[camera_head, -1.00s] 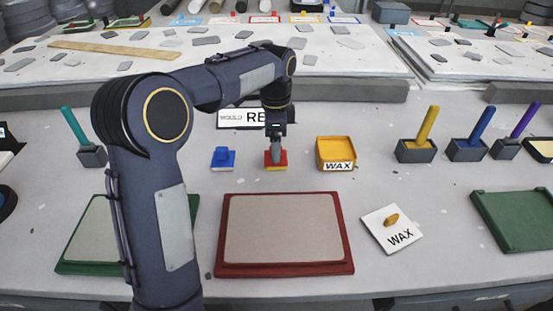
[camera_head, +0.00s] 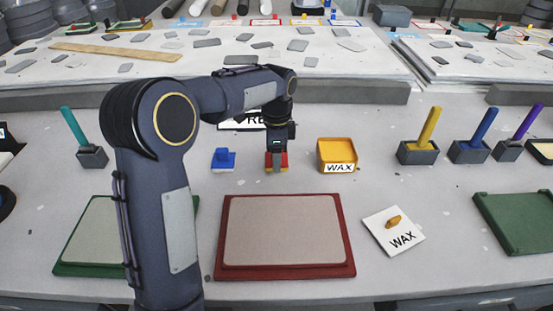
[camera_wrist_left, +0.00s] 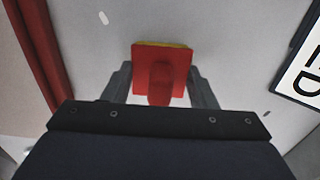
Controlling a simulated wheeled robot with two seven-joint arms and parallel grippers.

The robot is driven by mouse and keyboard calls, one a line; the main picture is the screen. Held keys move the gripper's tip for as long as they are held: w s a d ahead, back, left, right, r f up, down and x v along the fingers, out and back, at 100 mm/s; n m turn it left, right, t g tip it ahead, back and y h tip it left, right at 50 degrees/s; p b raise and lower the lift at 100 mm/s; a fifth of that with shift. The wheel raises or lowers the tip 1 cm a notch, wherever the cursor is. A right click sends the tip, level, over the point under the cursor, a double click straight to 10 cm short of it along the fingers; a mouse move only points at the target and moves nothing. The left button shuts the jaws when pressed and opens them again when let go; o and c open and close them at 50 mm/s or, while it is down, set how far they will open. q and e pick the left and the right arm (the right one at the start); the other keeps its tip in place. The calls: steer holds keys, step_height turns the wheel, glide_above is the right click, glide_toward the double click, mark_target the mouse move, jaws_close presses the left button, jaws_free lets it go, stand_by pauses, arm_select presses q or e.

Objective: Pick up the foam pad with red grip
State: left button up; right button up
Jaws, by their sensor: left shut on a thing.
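The foam pad with red grip (camera_head: 284,161) is a small yellow foam block with a red top plate and handle, behind the red-framed mould. In the left wrist view the pad (camera_wrist_left: 176,62) shows its red plate with a yellow edge, and the red grip sits between the two fingers. My left gripper (camera_head: 276,161) points down over the pad and is shut on its red grip. It also shows in the left wrist view (camera_wrist_left: 160,88). The gripper hides the middle of the pad in the head view. My right gripper is out of view.
A blue-gripped pad (camera_head: 223,160) stands close on the left, and a yellow wax tub (camera_head: 337,154) on the right. The red-framed mould (camera_head: 283,230) lies in front. A RED mould sign (camera_head: 240,125) stands behind, partly hidden by my arm.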

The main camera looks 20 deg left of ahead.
arm_select(q)
steer(key=shift+r, duration=0.45)
step_height(320, 180, up, 2)
steer(key=shift+r+p, duration=0.2)
steer(key=shift+p, duration=0.15)
steer(key=s+d+r, duration=0.8)
steer(key=s+r, duration=0.1)
steer(key=s, duration=0.2)
steer(key=shift+d+r+p, duration=0.25)
steer(key=shift+r+p, duration=0.15)
steer(key=shift+s, duration=0.1)
steer(key=o, duration=0.3)
steer(key=shift+c, duration=1)
